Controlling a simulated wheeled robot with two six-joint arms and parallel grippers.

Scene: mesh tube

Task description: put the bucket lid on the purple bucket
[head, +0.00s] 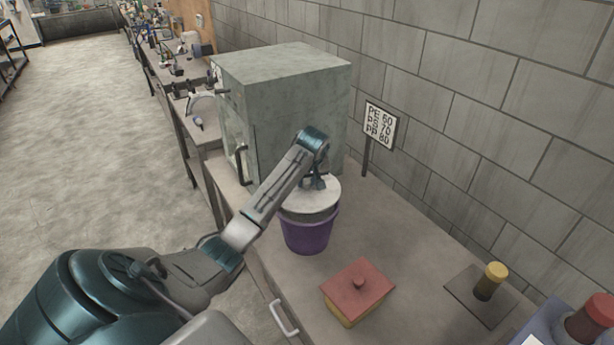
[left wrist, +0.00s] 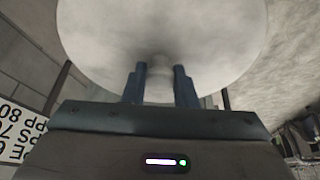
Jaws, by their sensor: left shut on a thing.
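The purple bucket (head: 308,233) stands upright on the counter in front of the grey cabinet. The round whitish bucket lid (head: 325,194) is over the bucket's mouth in the head view. Its underside or top face fills the upper part of the left wrist view (left wrist: 200,45). My left gripper (head: 316,182) is above the lid. In the left wrist view its two blue fingers (left wrist: 160,84) are closed on the lid's pale knob (left wrist: 159,82). A greyish band shows between lid and purple wall, so I cannot tell whether the lid touches the rim. My right gripper is not in view.
A grey cabinet (head: 295,95) with a door handle stands right behind the bucket. A sign (head: 380,126) stands beside it. A red-lidded yellow box (head: 357,290) and a yellow-topped item (head: 491,281) are nearer. Counter right of the bucket is clear.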

